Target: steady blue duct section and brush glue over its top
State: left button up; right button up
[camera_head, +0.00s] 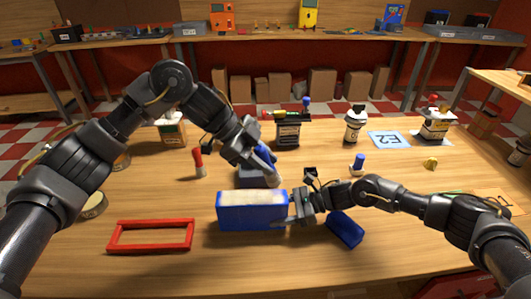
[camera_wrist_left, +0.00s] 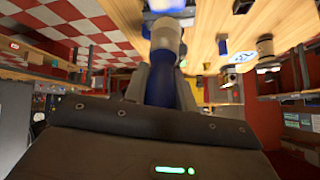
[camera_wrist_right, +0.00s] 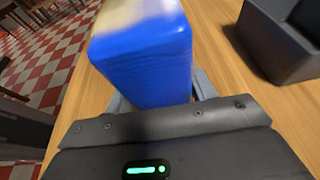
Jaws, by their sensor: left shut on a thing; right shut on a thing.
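The blue duct section (camera_head: 250,217) is a box-like block on the table, with a pale cream layer across its top; it fills the upper middle of the right wrist view (camera_wrist_right: 150,68). My right gripper (camera_head: 297,205) is shut on its right end. My left gripper (camera_head: 255,152) is shut on a brush with a blue handle (camera_wrist_left: 161,92) and a pale head. The brush (camera_head: 269,172) tilts down, its head just above or at the far right top edge of the duct section. I cannot tell whether they touch.
A dark grey holder (camera_head: 250,178) stands behind the duct section. A red frame (camera_head: 151,236) lies at left, a blue piece (camera_head: 345,229) at right.

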aim_at(265, 175)
pick_arm(q)
jog(key=shift+f, duration=1.95)
jog(key=shift+d+f, duration=0.35)
jog(key=shift+f, duration=0.25)
jog(key=shift+d, duration=1.55)
jog(key=shift+a, duration=2)
jog(key=shift+d+r, duration=0.1)
jog(key=shift+r, duration=3.85)
pick_arm(e)
jog(key=o, duration=1)
